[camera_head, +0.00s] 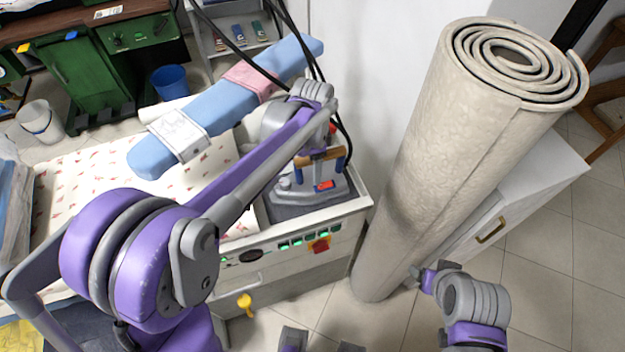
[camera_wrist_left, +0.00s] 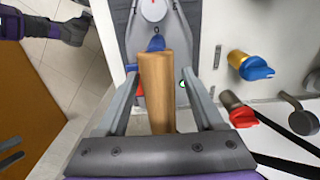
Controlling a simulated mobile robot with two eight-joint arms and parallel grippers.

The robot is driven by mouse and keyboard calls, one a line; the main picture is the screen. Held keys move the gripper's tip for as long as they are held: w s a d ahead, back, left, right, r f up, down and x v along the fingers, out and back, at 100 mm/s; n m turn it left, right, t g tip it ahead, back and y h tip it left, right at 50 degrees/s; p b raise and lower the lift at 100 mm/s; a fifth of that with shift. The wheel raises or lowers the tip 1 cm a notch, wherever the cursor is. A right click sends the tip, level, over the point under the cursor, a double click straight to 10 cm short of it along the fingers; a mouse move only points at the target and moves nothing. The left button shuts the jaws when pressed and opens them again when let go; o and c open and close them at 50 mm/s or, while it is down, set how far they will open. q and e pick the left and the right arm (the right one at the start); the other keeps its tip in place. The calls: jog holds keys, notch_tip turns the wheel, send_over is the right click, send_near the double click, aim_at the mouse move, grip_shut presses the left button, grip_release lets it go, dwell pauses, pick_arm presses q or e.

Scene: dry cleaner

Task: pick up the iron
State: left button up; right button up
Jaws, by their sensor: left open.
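The iron (camera_head: 292,194) stands on the grey end plate of the ironing table. It has a grey body, blue posts and a wooden handle (camera_head: 327,155). My left gripper (camera_head: 321,150) is above the iron, reaching down to its handle. In the left wrist view the handle (camera_wrist_left: 157,80) lies between the two spread fingers of my left gripper (camera_wrist_left: 160,88), with a gap on each side. The iron's grey body (camera_wrist_left: 153,18) shows beyond it. My left arm hides part of the iron in the head view.
The ironing table (camera_head: 335,218) has a patterned cover and a front panel with buttons. A blue sleeve board (camera_head: 215,105) is behind my left forearm. Black cables hang close to my wrist. A tall rolled carpet (camera_head: 440,150) stands at right, before a white cabinet (camera_head: 535,185).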

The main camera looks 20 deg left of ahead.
pick_arm(q)
jog(key=shift+f, duration=0.3)
grip_shut()
jog(key=shift+r, duration=0.15)
dwell(1.1)
